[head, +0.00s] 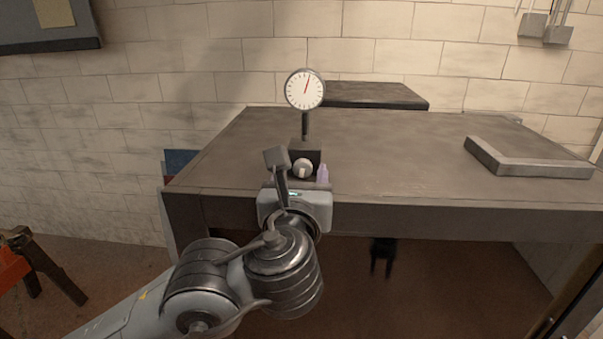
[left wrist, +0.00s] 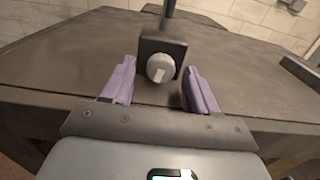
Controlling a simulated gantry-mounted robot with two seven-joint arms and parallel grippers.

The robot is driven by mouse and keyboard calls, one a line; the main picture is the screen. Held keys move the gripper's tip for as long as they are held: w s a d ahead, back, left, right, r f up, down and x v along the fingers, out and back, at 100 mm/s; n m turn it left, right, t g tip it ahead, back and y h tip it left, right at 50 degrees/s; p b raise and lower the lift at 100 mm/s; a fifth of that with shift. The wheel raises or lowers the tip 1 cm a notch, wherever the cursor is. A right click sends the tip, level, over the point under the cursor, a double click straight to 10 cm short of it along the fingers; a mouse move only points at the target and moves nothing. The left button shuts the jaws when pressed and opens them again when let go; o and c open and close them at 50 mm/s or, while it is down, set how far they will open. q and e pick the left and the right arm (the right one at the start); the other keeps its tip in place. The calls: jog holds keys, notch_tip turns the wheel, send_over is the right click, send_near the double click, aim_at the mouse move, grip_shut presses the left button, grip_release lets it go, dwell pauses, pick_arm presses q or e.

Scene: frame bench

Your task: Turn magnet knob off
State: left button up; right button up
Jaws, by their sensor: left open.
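The magnet base (head: 312,156) is a dark block on the bench top near the front edge. Its light grey round knob (head: 302,168) faces me and has a raised pointer bar. A post rises from the block to a white dial gauge (head: 305,90) with a red needle. My left gripper (left wrist: 160,78) is open, its purple fingers to the left and right of the knob (left wrist: 161,68) in the left wrist view, with gaps on both sides. In the head view my left wrist hides part of the gripper; one purple finger shows right of the knob. My right gripper is not in view.
The dark bench (head: 420,150) is mostly clear right of the base. A flat steel square (head: 530,157) lies at the right, and a dark slab (head: 375,95) stands at the back. A small dark object (head: 382,257), unclear, shows below the bench's front edge.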

pick_arm(q)
jog(key=shift+w, duration=0.1)
jog(key=shift+c, duration=0.2)
jog(key=c, duration=1)
jog(key=shift+f+n+b, duration=0.25)
jog(key=shift+n+b, duration=0.45)
jog(key=shift+b, duration=0.2)
jog(key=shift+d+r+n+b, duration=0.1)
jog(key=shift+r+n+b, duration=0.15)
jog(key=shift+n, duration=0.25)
jog(key=o, duration=1)
jog(key=shift+o, duration=0.2)
